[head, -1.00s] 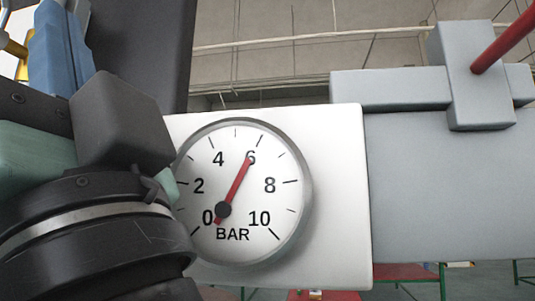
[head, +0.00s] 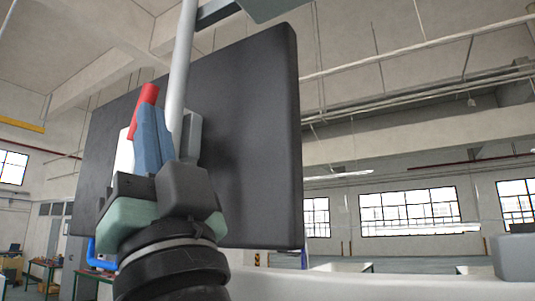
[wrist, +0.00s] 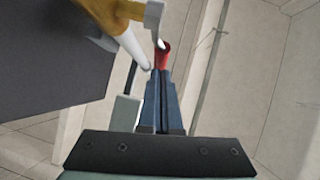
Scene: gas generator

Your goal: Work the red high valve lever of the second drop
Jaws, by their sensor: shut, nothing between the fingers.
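A red lever (head: 147,98) shows in the head view just past the tips of my gripper (head: 148,112), in front of a large dark panel. In the wrist view the lever's red end (wrist: 162,54) is right at the tips of my gripper (wrist: 161,72). The blue fingers are together, with nothing between them. I cannot tell whether they touch the lever. A white pipe (wrist: 133,47) and a brass-coloured fitting (wrist: 98,12) lie close left of the tips.
A pale vertical pipe (head: 182,70) runs beside my fingers. The large dark panel (head: 245,130) stands behind, and its edge also fills the left of the wrist view (wrist: 40,70). The room to the panel's right is open, with windows (head: 408,212) far off.

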